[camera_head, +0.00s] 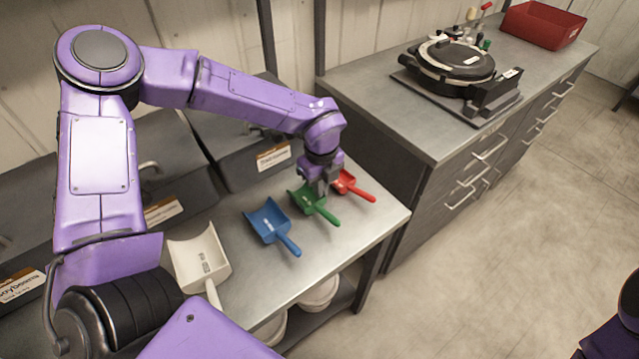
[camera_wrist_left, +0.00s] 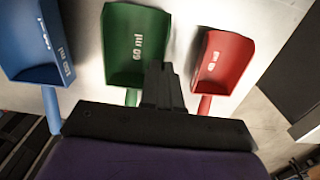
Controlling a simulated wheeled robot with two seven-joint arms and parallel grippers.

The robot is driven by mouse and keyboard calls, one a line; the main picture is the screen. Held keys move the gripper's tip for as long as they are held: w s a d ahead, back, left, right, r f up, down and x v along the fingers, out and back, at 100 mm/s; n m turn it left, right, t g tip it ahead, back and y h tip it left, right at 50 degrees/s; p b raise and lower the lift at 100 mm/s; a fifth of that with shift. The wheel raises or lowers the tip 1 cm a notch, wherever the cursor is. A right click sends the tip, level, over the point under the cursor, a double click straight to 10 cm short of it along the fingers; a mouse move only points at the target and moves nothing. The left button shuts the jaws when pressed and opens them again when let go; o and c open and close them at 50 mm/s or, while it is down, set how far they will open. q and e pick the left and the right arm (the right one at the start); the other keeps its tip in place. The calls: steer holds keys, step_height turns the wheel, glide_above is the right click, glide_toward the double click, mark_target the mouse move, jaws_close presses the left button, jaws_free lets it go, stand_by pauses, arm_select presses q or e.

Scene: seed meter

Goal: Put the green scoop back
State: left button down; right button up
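The green scoop (camera_head: 312,204) lies on the metal table between the blue scoop and the red scoop. It also shows in the left wrist view (camera_wrist_left: 136,44), marked 60 ml, with its handle partly hidden by the gripper. My left gripper (camera_head: 321,186) is just above and beside the green scoop, on the side toward the red one. In the left wrist view its fingers (camera_wrist_left: 162,84) appear together, with nothing seen between them. Whether they touch the scoop cannot be told. My right gripper is not in view.
The blue scoop (camera_head: 268,222), red scoop (camera_head: 349,184) and white scoop (camera_head: 199,262) lie in a row with the green one. Labelled grey bins (camera_head: 244,160) stand behind them. A counter (camera_head: 440,147) holds a round black device (camera_head: 456,62) and a red bin (camera_head: 543,25).

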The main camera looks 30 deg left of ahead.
arm_select(q)
steer(key=shift+s+f, duration=0.1)
steer(key=shift+f, duration=0.1)
steer(key=c, duration=1.4)
jaws_free()
steer(key=shift+r, duration=0.1)
steer(key=shift+r, duration=0.2)
step_height(320, 180, up, 12)
steer(key=shift+d+b, duration=0.1)
steer(key=shift+b, duration=0.65)
